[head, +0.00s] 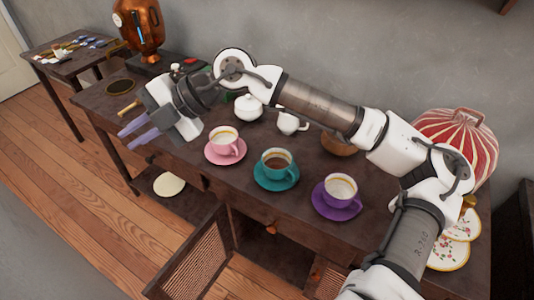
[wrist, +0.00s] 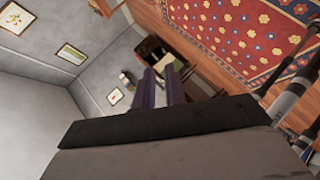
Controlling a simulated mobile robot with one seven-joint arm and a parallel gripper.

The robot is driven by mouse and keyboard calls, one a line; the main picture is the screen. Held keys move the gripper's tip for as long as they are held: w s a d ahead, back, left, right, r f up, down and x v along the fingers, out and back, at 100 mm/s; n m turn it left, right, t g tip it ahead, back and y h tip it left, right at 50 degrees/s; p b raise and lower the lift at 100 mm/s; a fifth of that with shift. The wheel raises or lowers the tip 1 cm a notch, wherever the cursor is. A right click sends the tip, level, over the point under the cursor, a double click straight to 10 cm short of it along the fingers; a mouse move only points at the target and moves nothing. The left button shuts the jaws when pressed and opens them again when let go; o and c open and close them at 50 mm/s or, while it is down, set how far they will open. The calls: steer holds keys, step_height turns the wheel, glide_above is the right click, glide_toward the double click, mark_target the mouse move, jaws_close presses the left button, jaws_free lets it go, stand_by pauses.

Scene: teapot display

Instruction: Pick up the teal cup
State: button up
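The teal cup (head: 272,173) stands upright on a teal saucer (head: 263,184) in the middle of the front row on the dark table, with brown liquid inside. My gripper (head: 128,135) is well to the left of the cup, out past the table's left part, with its purple fingers pointing left. The fingers are apart with nothing between them. They also show in the wrist view (wrist: 160,82), where the cup is not visible.
A pink cup (head: 223,149) on a pink saucer is left of the teal cup; a purple cup (head: 341,194) on a purple saucer is right. A white lidded pot (head: 248,111) and small white jug (head: 288,125) stand behind. An open cabinet door (head: 195,262) juts out below.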

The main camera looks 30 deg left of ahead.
steer(key=w+d+f+m+t+h, duration=0.2)
steer(key=w+d+f+m+t, duration=0.15)
steer(key=w, duration=0.25)
steer(key=w+d+f+m+t+h, duration=0.2)
steer(key=w+d+f, duration=0.25)
steer(key=w, duration=0.25)
steer(key=m+t+h+p, duration=0.1)
steer(key=m+t+h, duration=0.2)
steer(key=m+h, duration=0.2)
glide_above(293, 181)
step_height(293, 181, down, 3)
steer(key=f, duration=0.2)
steer(key=f+p, duration=0.1)
steer(key=f, duration=0.5)
steer(key=shift+w+p, duration=0.3)
steer(key=shift+w, duration=0.1)
steer(key=shift+s+f+p, duration=0.2)
steer(key=shift+f+p, duration=0.85)
steer(key=shift+f, duration=1.9)
jaws_close()
steer(key=shift+r, duration=0.2)
